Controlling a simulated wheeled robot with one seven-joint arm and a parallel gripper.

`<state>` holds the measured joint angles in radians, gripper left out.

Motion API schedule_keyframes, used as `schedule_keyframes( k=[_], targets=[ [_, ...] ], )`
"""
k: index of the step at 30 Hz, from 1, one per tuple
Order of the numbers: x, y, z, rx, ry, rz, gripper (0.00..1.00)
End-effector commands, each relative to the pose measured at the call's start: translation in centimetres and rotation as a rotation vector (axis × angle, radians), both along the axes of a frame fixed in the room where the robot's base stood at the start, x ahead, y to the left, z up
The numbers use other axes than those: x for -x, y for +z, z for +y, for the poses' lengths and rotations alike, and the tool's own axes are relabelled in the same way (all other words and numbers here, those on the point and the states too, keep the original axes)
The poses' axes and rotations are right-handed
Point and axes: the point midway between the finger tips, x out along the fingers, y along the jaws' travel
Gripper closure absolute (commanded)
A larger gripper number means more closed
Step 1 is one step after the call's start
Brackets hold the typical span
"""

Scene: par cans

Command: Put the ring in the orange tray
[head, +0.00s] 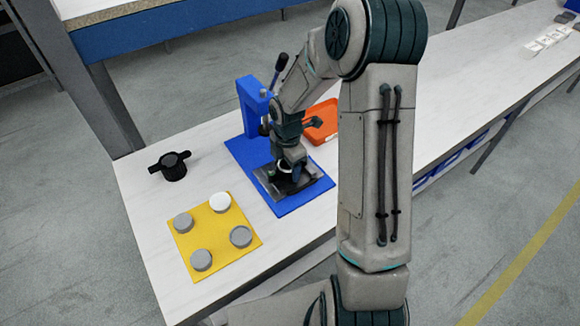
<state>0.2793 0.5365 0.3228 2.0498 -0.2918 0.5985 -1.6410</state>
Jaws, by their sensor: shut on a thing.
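My gripper (287,170) points down over the dark metal plate of the blue press. It is shut on a pale ring (284,167), of which only a small curved part shows beneath the wrist. Whether the ring touches the plate I cannot tell. The orange tray (327,131) lies on the table behind and to the right of my gripper. My arm hides part of the tray, and the inside that shows looks empty.
The blue press (245,151) has an upright column and a dark lever beside my wrist. A yellow mat (208,226) holds several round cans, one white-topped. A black two-handled part (172,165) stands at the left.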

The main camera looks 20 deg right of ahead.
Motion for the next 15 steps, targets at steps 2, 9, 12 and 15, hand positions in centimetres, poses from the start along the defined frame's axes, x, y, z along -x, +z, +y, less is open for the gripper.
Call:
schedule_keyframes(
  k=[2, 9, 12, 15],
  targets=[
    [0.0, 0.0, 0.0, 0.0, 0.0, -0.001, 0.58],
    [0.0, 0.8, 0.0, 0.0, 0.0, -0.001, 0.58],
    [0.0, 1.4, 0.0, 0.0, 0.0, -0.001, 0.58],
    [0.0, 1.9, 0.0, 0.0, 0.0, -0.001, 0.58]
  ],
)
